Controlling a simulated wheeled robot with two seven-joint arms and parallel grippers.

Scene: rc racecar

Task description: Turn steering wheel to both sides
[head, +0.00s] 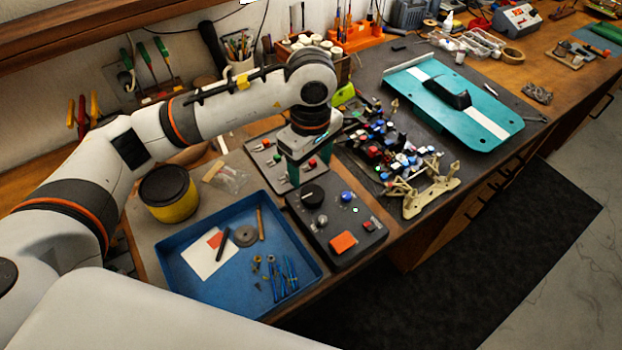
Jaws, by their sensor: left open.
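A black control box (345,254) lies at the front edge of the bench. On it are a large black round knob (312,194), a blue knob, a small grey knob, an orange button and a small red switch. The black knob is the part most like a steering wheel; I cannot tell for sure. My left gripper (307,172) points down just behind the box, close to the black knob. It is open, and I cannot tell whether it touches anything. The teal car body (452,100) and the car chassis (385,150) with its electronics lie to the right. My right gripper is not in view.
A blue tray (180,262) with a card and small tools is left of the box. A yellow tub (168,194) stands behind it. A panel with small switches (263,148) lies behind the gripper. Tools and boxes line the back. The floor is in front.

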